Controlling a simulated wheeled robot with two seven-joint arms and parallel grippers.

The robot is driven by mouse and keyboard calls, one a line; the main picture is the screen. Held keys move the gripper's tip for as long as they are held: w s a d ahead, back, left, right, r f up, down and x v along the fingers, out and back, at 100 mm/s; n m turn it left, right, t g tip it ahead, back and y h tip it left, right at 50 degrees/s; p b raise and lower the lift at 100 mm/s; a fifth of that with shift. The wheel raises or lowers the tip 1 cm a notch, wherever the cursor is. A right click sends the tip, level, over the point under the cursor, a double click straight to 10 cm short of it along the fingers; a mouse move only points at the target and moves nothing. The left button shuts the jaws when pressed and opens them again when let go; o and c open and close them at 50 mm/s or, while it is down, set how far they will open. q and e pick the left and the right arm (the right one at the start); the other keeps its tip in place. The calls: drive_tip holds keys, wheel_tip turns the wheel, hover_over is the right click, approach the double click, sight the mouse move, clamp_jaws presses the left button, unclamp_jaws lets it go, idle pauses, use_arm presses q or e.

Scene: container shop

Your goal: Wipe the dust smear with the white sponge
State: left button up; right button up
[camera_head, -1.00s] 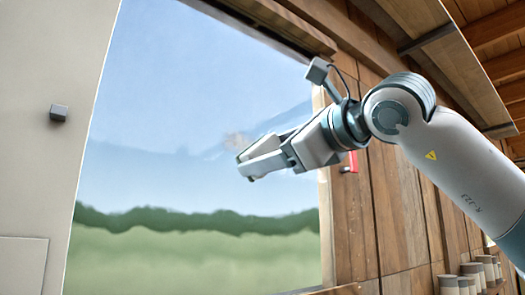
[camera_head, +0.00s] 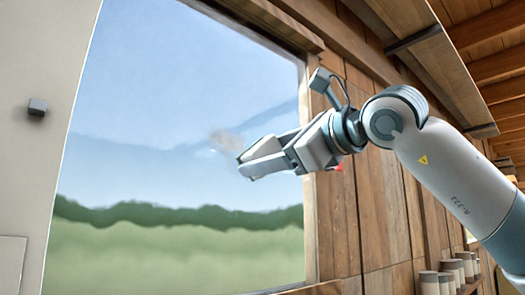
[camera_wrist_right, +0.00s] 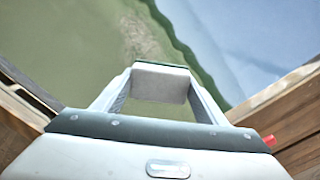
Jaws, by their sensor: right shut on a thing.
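The dust smear (camera_head: 225,141) is a faint brownish patch on the window pane, just left of my right gripper's tips in the head view. It shows as a speckled patch in the right wrist view (camera_wrist_right: 140,42), beyond the fingertips. My right gripper (camera_head: 250,162) reaches in from the right and is shut on the white sponge (camera_wrist_right: 160,84), a pale block with a dark green far edge. The sponge is mostly hidden by the fingers in the head view. I cannot tell whether it touches the pane. My left gripper is not in view.
The window pane (camera_head: 150,120) has a wooden wall (camera_head: 365,215) on its right and a pale panel (camera_head: 45,70) on its left. A small red thing (camera_wrist_right: 270,140) is on the wood near my wrist. Several jars (camera_head: 455,272) stand at lower right.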

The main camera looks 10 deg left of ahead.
sight(253, 151)
drive_tip(key=shift+w+f, duration=0.1)
drive_tip(key=shift+b, duration=0.3)
idle(0.5)
drive_tip(key=shift+s+a+f+b, duration=0.1)
drive_tip(key=shift+s+a+b, duration=0.45)
drive_tip(key=shift+s+b, duration=0.15)
drive_tip(key=shift+s+a+b, duration=0.3)
drive_tip(key=shift+s+a, duration=0.25)
drive_tip(key=shift+s, duration=0.2)
drive_tip(key=shift+s+a, duration=0.1)
